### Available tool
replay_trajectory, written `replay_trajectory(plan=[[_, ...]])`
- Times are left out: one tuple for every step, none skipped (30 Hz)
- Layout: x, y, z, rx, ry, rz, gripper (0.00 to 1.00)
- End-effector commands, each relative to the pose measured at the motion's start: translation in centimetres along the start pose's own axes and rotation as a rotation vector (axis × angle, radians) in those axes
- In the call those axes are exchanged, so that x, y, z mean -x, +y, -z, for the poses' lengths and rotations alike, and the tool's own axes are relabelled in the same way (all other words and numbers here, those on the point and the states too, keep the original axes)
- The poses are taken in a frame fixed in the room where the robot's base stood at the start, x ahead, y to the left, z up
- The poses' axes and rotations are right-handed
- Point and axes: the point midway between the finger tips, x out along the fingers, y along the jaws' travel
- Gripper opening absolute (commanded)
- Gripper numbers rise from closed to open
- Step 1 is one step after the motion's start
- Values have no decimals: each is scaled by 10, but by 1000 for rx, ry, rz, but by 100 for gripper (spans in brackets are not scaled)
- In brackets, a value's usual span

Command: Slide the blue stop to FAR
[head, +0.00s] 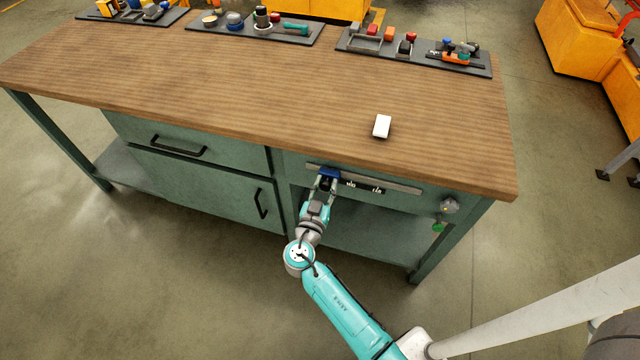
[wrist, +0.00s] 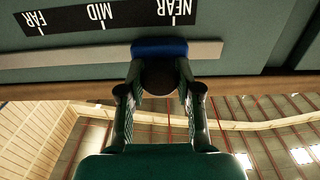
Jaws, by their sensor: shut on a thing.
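The blue stop (head: 329,173) sits on a grey rail (head: 400,186) along the front of the workbench, toward the rail's left end in the head view. In the wrist view the blue stop (wrist: 160,46) is by the NEAR mark on an upside-down scale (wrist: 100,16). MID and FAR lie farther left there, away from the stop. My gripper (head: 325,184) is shut on the blue stop, its fingers either side of a dark part (wrist: 160,76) below the blue top. In the head view my gripper hides the NEAR label.
A white block (head: 382,126) lies on the wooden bench top (head: 250,90). A grey knob (head: 449,206) and a green tag (head: 438,227) are at the right of the front. A drawer handle (head: 178,146) and a door handle (head: 262,204) stick out left. The rail right of the stop is clear.

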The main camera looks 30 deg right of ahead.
Motion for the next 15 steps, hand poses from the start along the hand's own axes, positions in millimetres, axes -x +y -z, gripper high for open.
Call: replay_trajectory(plan=[[0,12,0,1,0,-6,0],[0,19,-1,2,-1,-6,0],[0,29,-1,1,-1,-7,0],[0,36,-1,2,-1,-7,0],[0,44,-1,2,-1,-7,0],[0,55,-1,2,-1,-9,0],[0,63,-1,3,-1,-8,0],[0,71,0,2,0,-9,0],[0,80,0,3,-1,-8,0],[0,87,0,3,0,-9,0],[0,93,0,3,0,-8,0],[0,101,0,2,0,-9,0],[0,106,0,2,0,-7,0],[0,112,0,2,0,-8,0],[0,118,0,1,0,-7,0]])
